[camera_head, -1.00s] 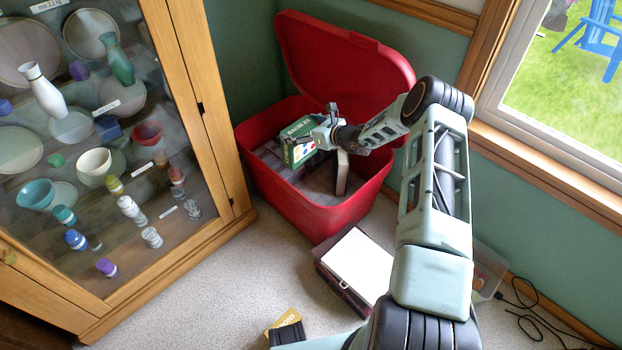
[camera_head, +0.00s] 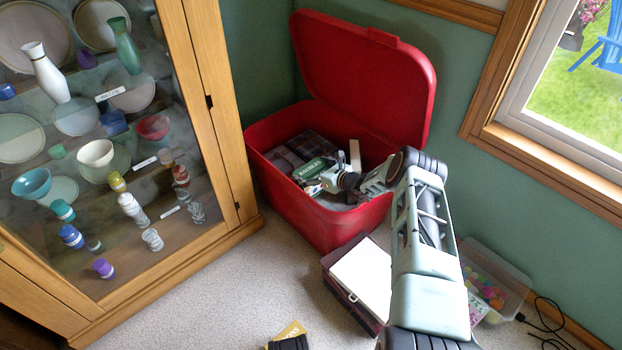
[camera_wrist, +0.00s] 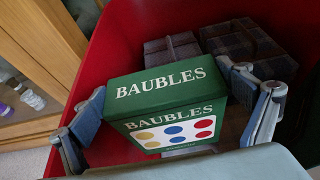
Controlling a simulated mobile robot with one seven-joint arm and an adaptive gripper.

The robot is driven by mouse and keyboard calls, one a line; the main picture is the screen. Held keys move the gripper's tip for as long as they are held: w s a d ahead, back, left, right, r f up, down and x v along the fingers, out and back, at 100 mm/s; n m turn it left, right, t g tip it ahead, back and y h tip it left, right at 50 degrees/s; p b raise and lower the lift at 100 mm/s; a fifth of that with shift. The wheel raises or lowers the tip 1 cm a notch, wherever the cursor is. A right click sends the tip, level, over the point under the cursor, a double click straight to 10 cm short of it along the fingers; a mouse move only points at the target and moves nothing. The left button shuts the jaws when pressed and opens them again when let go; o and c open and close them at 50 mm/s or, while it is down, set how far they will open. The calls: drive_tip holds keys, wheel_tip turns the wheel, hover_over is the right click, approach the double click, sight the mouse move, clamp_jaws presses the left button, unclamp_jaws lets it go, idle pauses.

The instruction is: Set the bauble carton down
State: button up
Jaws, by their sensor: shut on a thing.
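The bauble carton is a green box (camera_wrist: 170,102) lettered BAUBLES, with coloured dots on its front. My gripper (camera_wrist: 180,112) is shut on it, one finger at each side, in the wrist view. In the head view the green carton (camera_head: 312,168) and my gripper (camera_head: 330,180) are down inside the red bin (camera_head: 300,222), below its rim. The bin's lid (camera_head: 365,75) stands open at the back. Whether the carton's underside touches anything is hidden.
Dark plaid boxes (camera_wrist: 245,42) lie in the bin beyond the carton. A glass cabinet (camera_head: 215,120) stands close on the left. A dark case with a white top (camera_head: 362,278) and a clear tub (camera_head: 495,283) are on the floor in front and to the right.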

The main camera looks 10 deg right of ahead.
sight(315, 177)
drive_tip(key=shift+f+b, duration=0.6)
drive_tip(key=shift+f, duration=0.95)
drive_tip(key=shift+f, duration=0.65)
drive_tip(key=o, duration=1.6)
drive_tip(key=shift+r, duration=0.1)
drive_tip(key=shift+r, duration=0.35)
drive_tip(key=p+v, duration=0.3)
drive_tip(key=v, duration=0.4)
drive_tip(key=shift+r+p, duration=0.2)
drive_tip(key=shift+p, duration=0.15)
drive_tip(key=shift+s+d, duration=0.1)
drive_tip(key=shift+s, duration=0.15)
